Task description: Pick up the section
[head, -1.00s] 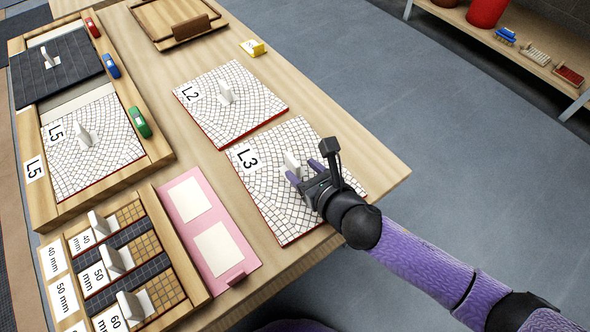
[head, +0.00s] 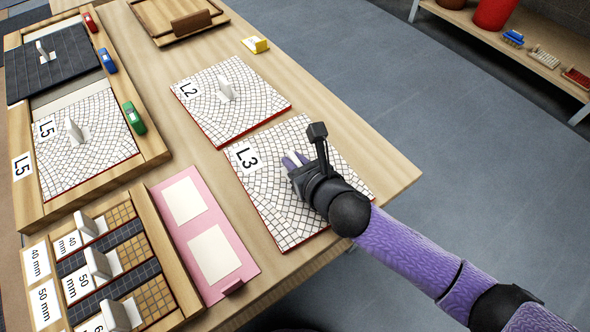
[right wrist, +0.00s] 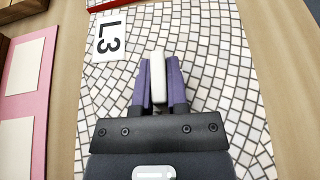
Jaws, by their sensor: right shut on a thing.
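The L3 section (head: 262,205) is a white mosaic panel with a red edge and an upright white handle. It lies on the wooden table and also shows in the right wrist view (right wrist: 215,55). My right gripper (head: 292,160) is shut on the white handle (right wrist: 157,78), with a purple finger on each side of it in the right wrist view (right wrist: 158,85). The L2 section (head: 215,115) lies beside it, and the L5 section (head: 100,150) sits in a wooden frame at left. My left gripper is not in view.
A pink board (head: 171,228) with two pale rectangles lies left of L3. A wooden rack (head: 165,262) with handled pieces labelled in mm stands at lower left. A yellow block (head: 256,45) and a wooden tray (head: 143,14) are at the back. The table's right edge is close to L3.

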